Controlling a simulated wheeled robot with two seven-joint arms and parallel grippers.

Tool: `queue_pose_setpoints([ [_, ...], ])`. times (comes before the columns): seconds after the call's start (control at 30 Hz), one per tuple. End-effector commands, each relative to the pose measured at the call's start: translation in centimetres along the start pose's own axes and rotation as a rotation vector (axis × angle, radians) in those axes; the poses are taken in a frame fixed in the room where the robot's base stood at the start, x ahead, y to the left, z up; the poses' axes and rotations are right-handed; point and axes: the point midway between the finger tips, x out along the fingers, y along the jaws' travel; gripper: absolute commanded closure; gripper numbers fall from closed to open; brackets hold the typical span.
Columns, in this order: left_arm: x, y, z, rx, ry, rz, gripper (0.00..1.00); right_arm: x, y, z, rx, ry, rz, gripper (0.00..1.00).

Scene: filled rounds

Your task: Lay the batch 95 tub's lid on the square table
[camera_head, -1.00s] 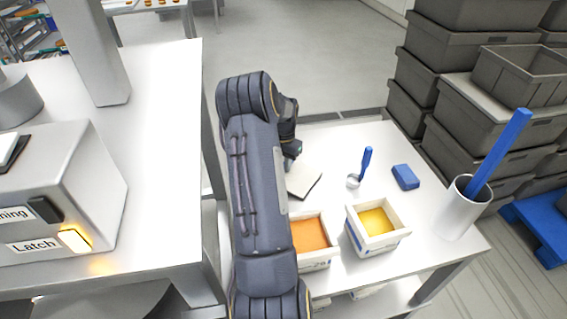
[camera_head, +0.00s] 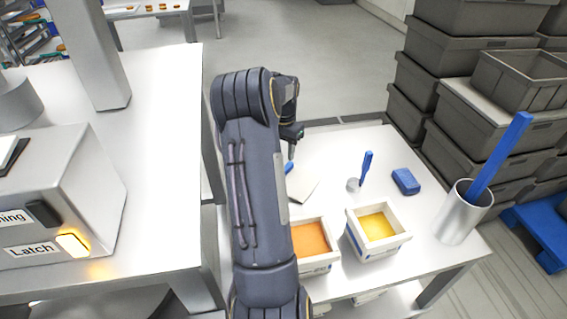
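A pale flat lid (camera_head: 304,188) lies on the white square table (camera_head: 332,143), partly hidden behind my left arm. Two open white tubs stand in front of it: one with orange filling (camera_head: 311,239), partly behind my arm, and one with yellow filling (camera_head: 377,227). Their labels are too small to read, so I cannot tell which is batch 95. My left gripper (camera_head: 291,154) is above the far left of the table, beyond the lid and apart from it. Its fingers are too small and edge-on to show whether they are open. My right gripper is not in view.
A blue-handled scoop (camera_head: 366,162), a blue block (camera_head: 405,181) and a metal cylinder (camera_head: 456,222) holding a blue rod (camera_head: 500,155) are on the table. Grey crates (camera_head: 478,119) are stacked at the right. A machine with a Latch label (camera_head: 36,250) stands at the left.

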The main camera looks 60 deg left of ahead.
Motion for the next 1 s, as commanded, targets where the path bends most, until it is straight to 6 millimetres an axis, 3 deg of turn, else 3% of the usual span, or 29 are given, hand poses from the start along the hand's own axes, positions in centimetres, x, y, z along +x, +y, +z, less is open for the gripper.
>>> queue_pose_setpoints([
  [0.2, -3.5, 0.0, -0.1, 0.001, 0.002, 0.0, 0.61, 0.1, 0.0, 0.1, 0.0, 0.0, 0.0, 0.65],
  [0.47, -4.6, 0.2, 0.0, 0.002, 0.0, 0.002, 0.61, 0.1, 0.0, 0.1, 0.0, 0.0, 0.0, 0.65],
  [0.57, -5.5, 1.9, 0.0, 0.019, 0.02, 0.009, 0.61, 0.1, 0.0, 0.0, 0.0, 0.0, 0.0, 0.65],
  [0.67, -7.9, 6.5, 0.7, 0.06, 0.068, 0.033, 0.61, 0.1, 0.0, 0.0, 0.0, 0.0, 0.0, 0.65],
  [0.77, -10.7, 13.1, 3.0, 0.117, 0.137, 0.08, 0.61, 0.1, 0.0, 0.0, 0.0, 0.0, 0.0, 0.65],
  [0.9, -13.2, 21.8, 8.9, 0.193, 0.234, 0.172, 0.61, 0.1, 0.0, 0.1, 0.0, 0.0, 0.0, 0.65],
  [1.0, -13.6, 26.6, 14.2, 0.241, 0.289, 0.252, 0.61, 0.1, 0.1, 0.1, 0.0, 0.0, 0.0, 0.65],
])
